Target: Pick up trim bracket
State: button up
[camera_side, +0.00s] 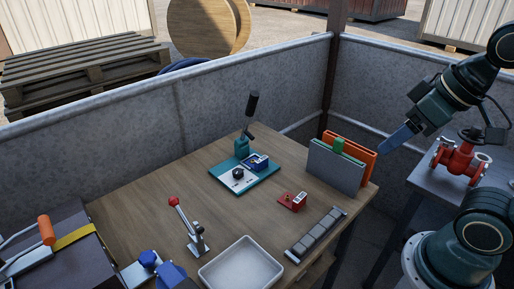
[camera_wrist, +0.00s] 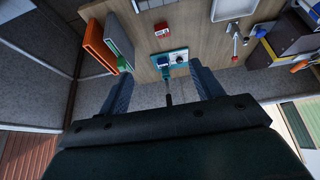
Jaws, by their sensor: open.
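No part is clearly marked as the trim bracket; a small red bracket-like piece (camera_side: 293,201) lies on the wooden table, right of the teal-based lever fixture. It also shows near the top of the wrist view (camera_wrist: 161,30). My gripper (camera_side: 397,139) is raised at the right in the side view, beyond the upright panels and well apart from the red piece. In the wrist view my gripper (camera_wrist: 162,75) has its two fingers spread wide, with nothing held between them.
Upright grey (camera_side: 335,168) and orange (camera_side: 358,155) panels stand near the table's right corner. The lever fixture (camera_side: 243,174), a red-knobbed lever (camera_side: 186,224), a white tray (camera_side: 241,268) and a dark segmented strip (camera_side: 316,236) surround the red piece. A red valve (camera_side: 459,160) sits on another bench.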

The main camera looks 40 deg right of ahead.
jog(key=shift+o, duration=0.6)
jog(key=shift+w, duration=0.1)
jog(key=g, duration=0.1)
send_over(263, 161)
jog(key=s, duration=0.5)
notch_tip(263, 161, down, 17)
jog(key=shift+d, duration=0.1)
jog(key=shift+x, duration=4.25)
jog(key=shift+f, duration=0.1)
